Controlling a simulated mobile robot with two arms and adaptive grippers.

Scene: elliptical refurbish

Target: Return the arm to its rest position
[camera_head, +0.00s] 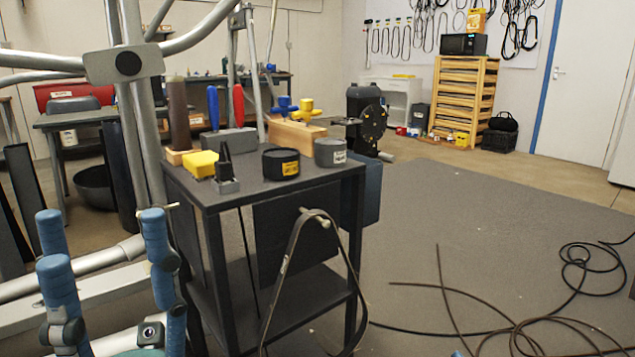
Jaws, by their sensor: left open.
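My left gripper (100,232) stands at the lower left with its blue fingers pointing up. The fingers are spread apart and nothing is held between them. A small camera and a teal part of my wrist show below the fingers. The gripper is to the left of the dark workbench (262,188) in the picture, in front of grey metal tubes (140,120). The rest of my left arm is cut off by the bottom edge. My right gripper cannot be made out; only a tiny blue tip shows at the bottom edge, and I cannot tell what it is.
The workbench holds a yellow block (201,164), a black tin (281,163), a grey tin (330,152) and several tools. A black strap loop (290,255) hangs from its front. Black cables (510,320) lie on the floor at lower right. The mat (480,215) beyond is mostly clear.

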